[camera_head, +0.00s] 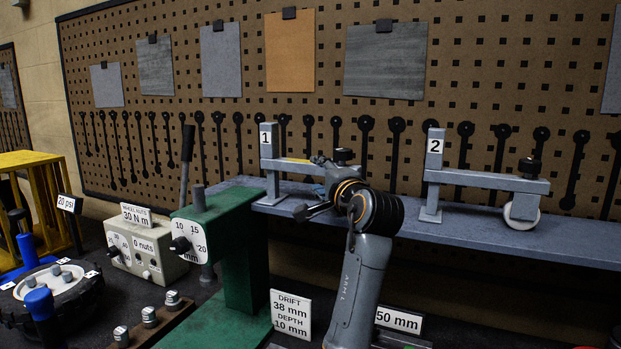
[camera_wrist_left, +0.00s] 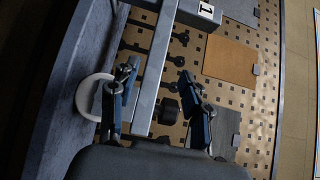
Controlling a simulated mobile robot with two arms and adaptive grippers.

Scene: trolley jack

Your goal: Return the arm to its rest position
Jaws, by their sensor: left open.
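My left arm rises in the middle of the head view, and its gripper (camera_head: 322,188) is at the grey trolley jack bracket marked 1 (camera_head: 268,150), partly hiding its right end. In the left wrist view my left gripper (camera_wrist_left: 157,105) is open, with one blue finger on each side of the bracket's grey bar (camera_wrist_left: 152,75). The bar lies between the fingers; I cannot tell whether they touch it. A pale wheel (camera_wrist_left: 92,97) and a black knob (camera_wrist_left: 168,111) show beside the fingers. My right gripper is not in view.
A second bracket marked 2 (camera_head: 434,175) stands on the grey shelf (camera_head: 580,245). Left are a green press (camera_head: 238,285), a grey box with dials (camera_head: 150,248) and a yellow frame (camera_head: 30,160). Small signs stand in front. A pegboard (camera_head: 480,60) backs the shelf.

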